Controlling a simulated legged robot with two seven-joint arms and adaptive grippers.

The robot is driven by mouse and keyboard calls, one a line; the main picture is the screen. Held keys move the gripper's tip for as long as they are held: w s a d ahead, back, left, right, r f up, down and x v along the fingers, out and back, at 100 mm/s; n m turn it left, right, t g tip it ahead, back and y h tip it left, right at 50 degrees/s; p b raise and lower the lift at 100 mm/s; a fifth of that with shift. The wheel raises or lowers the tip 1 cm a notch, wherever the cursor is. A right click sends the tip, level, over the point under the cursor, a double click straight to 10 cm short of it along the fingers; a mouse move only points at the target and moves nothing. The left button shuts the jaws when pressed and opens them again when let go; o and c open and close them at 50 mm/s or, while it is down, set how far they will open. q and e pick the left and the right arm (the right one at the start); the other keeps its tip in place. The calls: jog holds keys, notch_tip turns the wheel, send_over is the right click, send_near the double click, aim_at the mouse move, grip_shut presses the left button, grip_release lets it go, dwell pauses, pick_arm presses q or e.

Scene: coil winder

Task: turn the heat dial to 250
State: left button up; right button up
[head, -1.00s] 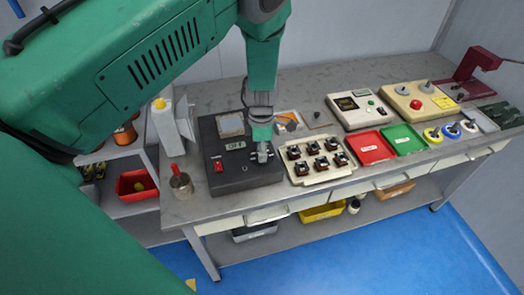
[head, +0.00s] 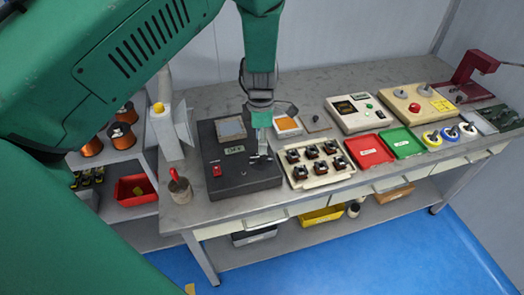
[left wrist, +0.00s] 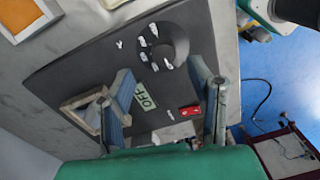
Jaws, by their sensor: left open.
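The heat dial (left wrist: 164,46) is a dark round knob with pale marks around it, on the top of a black control box (head: 228,183). The box has a small display (head: 234,149), which reads OFF in the left wrist view (left wrist: 145,95), and a red switch (head: 216,171). My left gripper (head: 261,154) points down over the right part of the box. In the left wrist view, its two fingers (left wrist: 160,66) are apart with nothing between them, and the dial lies just beyond their tips. In the head view the gripper hides much of the dial.
A white tray of small coils (head: 318,166) stands close on the right of the box, with a red tray (head: 369,151) beyond it. A metal cup with a red-handled tool (head: 180,188) stands at the left. An orange-and-white pad (head: 287,126) lies behind.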

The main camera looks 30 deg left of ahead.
pick_arm(q)
notch_tip(320, 180, up, 6)
jog(key=shift+w+r, duration=0.15)
jog(key=shift+w, duration=0.05)
jog(key=shift+a, duration=0.1)
dwell(0.3)
